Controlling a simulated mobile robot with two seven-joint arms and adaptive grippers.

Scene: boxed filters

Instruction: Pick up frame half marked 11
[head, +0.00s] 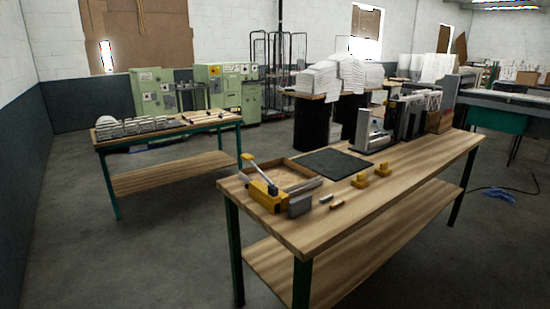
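No marking 11 can be read from here, so I cannot tell which thing is the frame half. Long pale pieces lie on the far table (218,118) at the left, next to a row of grey-white pieces (133,127). On the near workbench (400,185), grey and white upright pieces (405,118) stand close together towards the back right. A shallow wooden tray (290,178) and a dark mat (335,164) lie at its left part. Neither of my grippers shows in this view.
A yellow tool with a raised lever (266,190), a grey block (300,205) and two yellow knobs (381,169) sit on the near workbench. Green machines (225,88) and white stacks (338,76) stand behind. Grey floor (165,235) is open at the left.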

